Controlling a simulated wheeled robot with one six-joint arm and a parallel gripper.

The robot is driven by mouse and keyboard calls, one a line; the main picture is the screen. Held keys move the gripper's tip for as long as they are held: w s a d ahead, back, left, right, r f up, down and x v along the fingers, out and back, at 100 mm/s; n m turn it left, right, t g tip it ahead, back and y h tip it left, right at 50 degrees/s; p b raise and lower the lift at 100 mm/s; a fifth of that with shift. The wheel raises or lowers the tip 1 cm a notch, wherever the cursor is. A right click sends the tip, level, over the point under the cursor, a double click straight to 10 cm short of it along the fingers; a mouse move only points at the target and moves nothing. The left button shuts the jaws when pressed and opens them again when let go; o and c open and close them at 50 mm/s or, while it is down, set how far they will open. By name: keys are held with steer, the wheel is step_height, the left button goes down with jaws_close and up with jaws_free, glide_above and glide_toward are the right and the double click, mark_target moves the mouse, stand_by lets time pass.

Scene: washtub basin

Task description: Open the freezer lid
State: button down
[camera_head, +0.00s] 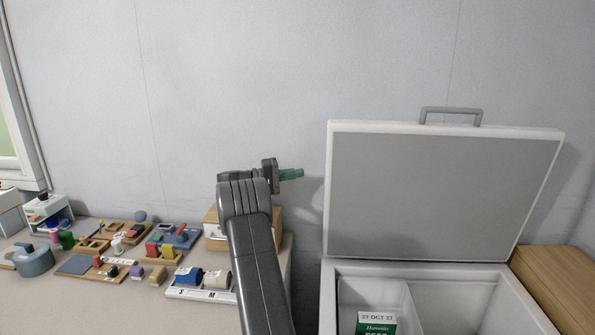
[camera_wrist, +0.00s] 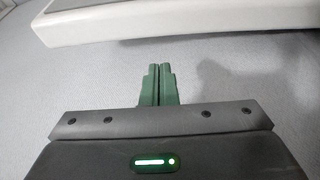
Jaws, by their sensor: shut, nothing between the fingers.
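The freezer lid (camera_head: 430,190) stands raised, nearly upright, at the back of the freezer (camera_head: 335,300), with its grey inner face toward me. Its handle (camera_head: 450,111) sticks up from the top edge. The freezer's inside shows below, with a green and white box (camera_head: 376,322) in it. My gripper (camera_head: 299,174) is shut and empty, to the left of the lid and apart from it. In the wrist view the green fingers (camera_wrist: 158,70) are together, and a white edge of the lid (camera_wrist: 180,22) crosses the top.
A table (camera_head: 120,308) on the left holds several toys, a blue-grey kettle (camera_head: 35,260) and a wooden box (camera_head: 215,230). A wooden surface (camera_head: 562,285) lies right of the freezer.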

mark_target(326, 179)
steer(key=p+x, duration=0.2)
steer(key=x, duration=0.6)
steer(key=shift+d, duration=0.25)
steer(key=shift+f, duration=0.1)
steer(key=s+m+b, duration=0.2)
steer(key=s+b, duration=0.4)
steer(key=b, duration=0.4)
steer(key=shift+s+a+f+h, duration=0.15)
steer(key=shift+a+f+h, duration=0.1)
steer(key=shift+h, duration=0.15)
steer(key=shift+b, duration=0.35)
